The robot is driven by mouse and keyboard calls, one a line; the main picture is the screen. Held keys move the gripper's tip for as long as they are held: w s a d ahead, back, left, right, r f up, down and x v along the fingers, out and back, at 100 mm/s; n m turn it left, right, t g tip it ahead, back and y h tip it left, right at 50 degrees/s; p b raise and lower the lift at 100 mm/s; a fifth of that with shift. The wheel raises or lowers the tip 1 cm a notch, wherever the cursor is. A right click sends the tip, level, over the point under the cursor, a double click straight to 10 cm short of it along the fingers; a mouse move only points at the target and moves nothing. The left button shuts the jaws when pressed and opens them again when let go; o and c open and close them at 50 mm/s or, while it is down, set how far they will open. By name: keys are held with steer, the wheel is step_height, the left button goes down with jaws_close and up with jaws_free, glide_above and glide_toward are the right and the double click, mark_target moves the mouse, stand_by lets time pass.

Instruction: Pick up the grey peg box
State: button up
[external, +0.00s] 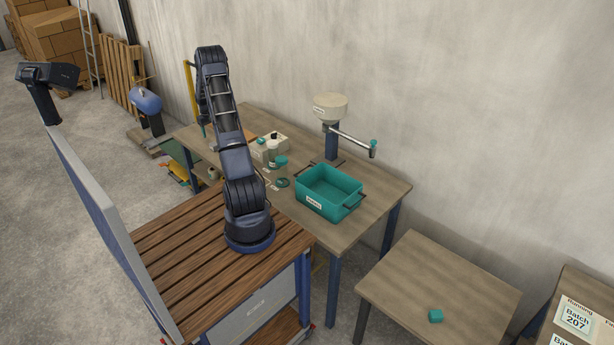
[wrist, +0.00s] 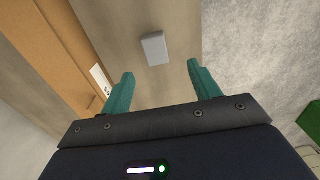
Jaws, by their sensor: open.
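A small grey box (wrist: 154,49), which looks like the grey peg box, lies on a wooden surface in the wrist view. My gripper (wrist: 158,82) is open there, with its two teal fingers apart and nothing between them. The grey box is ahead of the fingertips, roughly centred between them and apart from both. In the external view the arm reaches away over the far end of the long table.
A teal bin (external: 328,192) stands on the long table (external: 385,188), near a dispenser with a cream bowl (external: 330,106). A small teal block (external: 435,316) lies on a separate table.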

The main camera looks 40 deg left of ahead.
mark_target(214, 144)
step_height(214, 144, down, 4)
steer(key=shift+f, duration=0.25)
steer(key=shift+w+f, duration=0.2)
steer(key=shift+f, duration=1.15)
steer(key=shift+w+f, duration=0.15)
steer(key=shift+f, duration=1.15)
steer(key=c, duration=1.1)
steer(key=shift+r, duration=0.15)
